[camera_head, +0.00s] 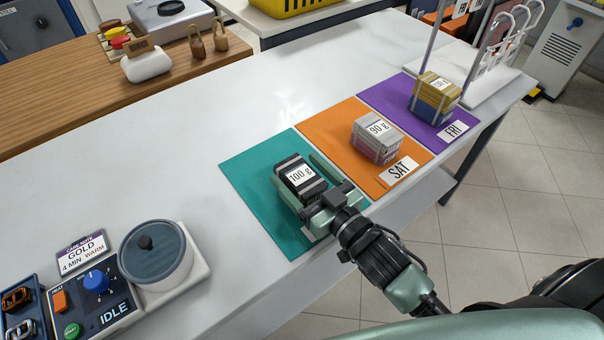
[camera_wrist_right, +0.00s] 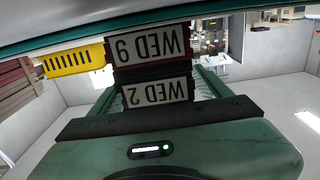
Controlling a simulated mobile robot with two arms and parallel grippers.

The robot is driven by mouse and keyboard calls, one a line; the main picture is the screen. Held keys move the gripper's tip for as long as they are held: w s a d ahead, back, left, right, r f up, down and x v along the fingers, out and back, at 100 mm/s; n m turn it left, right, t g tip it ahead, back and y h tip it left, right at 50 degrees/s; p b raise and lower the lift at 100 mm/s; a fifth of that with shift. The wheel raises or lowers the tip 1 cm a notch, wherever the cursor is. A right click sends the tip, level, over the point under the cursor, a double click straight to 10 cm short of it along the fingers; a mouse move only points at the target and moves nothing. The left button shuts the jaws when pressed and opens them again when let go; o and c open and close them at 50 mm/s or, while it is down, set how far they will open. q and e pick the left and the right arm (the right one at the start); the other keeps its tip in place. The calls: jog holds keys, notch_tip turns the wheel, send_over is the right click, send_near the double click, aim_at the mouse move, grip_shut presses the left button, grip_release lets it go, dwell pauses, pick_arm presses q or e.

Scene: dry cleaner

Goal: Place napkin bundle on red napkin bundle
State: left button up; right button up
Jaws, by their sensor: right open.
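A black and grey banded bundle (camera_head: 297,177) with a "100 g" tag sits on the teal mat (camera_head: 248,172). My right gripper (camera_head: 294,168) is open, with one finger on each side of this bundle. In the right wrist view two upside-down "WED" labels, upper (camera_wrist_right: 149,44) and lower (camera_wrist_right: 158,91), show between the fingers on dark, stacked bundles. Contact with the fingers cannot be told. A bundle stack, grey above and pinkish red below (camera_head: 374,150), tagged "90 g", stands on the orange mat (camera_head: 340,128). My left gripper is out of view.
A yellow and blue bundle stack (camera_head: 434,97) stands on the purple mat (camera_head: 385,94). A lidded pot (camera_head: 155,257) and control box (camera_head: 95,290) occupy the near left. A white rack (camera_head: 497,55) stands far right. The white counter's middle (camera_head: 230,115) is clear.

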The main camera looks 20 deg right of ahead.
jog(key=shift+r, duration=0.25)
jog(key=shift+s+d+f, duration=0.15)
jog(key=shift+s, duration=0.2)
jog(key=p+v, duration=0.1)
jog(key=v, duration=1)
jog(key=shift+s, duration=0.15)
